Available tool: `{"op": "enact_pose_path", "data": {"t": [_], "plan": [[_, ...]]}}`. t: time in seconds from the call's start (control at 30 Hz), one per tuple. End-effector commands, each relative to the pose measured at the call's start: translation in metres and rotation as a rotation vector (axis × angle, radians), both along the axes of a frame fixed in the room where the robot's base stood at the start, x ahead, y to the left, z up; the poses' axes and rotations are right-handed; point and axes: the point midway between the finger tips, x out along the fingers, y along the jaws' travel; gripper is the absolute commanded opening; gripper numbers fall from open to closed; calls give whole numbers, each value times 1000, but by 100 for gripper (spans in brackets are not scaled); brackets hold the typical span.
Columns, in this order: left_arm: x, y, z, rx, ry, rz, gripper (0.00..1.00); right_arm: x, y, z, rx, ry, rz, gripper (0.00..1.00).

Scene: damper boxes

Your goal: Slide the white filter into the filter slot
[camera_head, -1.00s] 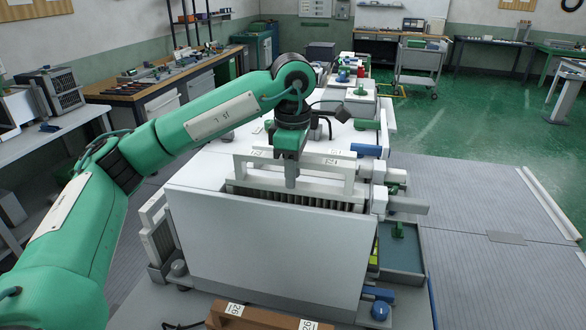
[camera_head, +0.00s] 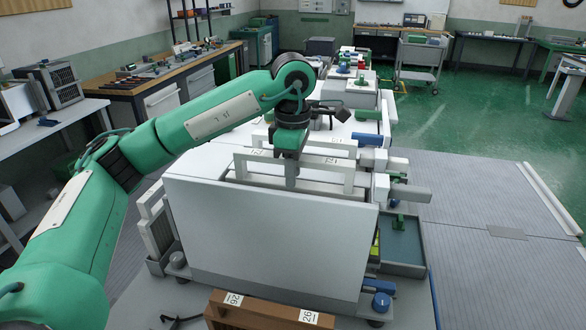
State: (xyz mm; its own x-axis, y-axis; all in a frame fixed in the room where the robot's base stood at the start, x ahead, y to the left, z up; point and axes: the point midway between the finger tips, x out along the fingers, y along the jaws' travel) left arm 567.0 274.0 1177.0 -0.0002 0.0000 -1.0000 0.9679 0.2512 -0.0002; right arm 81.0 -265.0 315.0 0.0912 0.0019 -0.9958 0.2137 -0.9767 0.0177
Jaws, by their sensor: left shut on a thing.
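The white filter's frame (camera_head: 240,167) shows as an upright white handle bar with two legs above the top of the white damper box (camera_head: 270,235). My left gripper (camera_head: 291,180) comes down onto it from above and is shut on it. The filter slot (camera_head: 330,194) is the long opening along the box top behind the tall front panel. The filter's lower part is hidden by that panel, so its depth in the slot cannot be told. My right gripper is not in view.
A brown block (camera_head: 265,312) with two number labels is in front of the box. Grey fittings (camera_head: 408,193) and a blue-grey tray (camera_head: 400,245) stick out at its right. Another white unit with a blue cylinder (camera_head: 368,139) stands behind.

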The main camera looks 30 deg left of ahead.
Motion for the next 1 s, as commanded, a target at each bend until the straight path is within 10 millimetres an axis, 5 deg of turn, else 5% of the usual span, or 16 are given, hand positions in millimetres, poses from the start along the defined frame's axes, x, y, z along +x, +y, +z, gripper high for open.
{"op": "enact_pose_path", "data": {"t": [0.47,0.5,0.6,0.8,1.0], "plan": [[0,0,-6,0,0,0,0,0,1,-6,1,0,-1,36],[0,0,-6,0,0,0,35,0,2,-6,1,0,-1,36],[0,0,-6,0,0,0,52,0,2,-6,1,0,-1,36],[0,0,-7,0,0,0,52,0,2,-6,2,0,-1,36],[0,0,-7,0,1,0,89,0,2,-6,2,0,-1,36]]}}
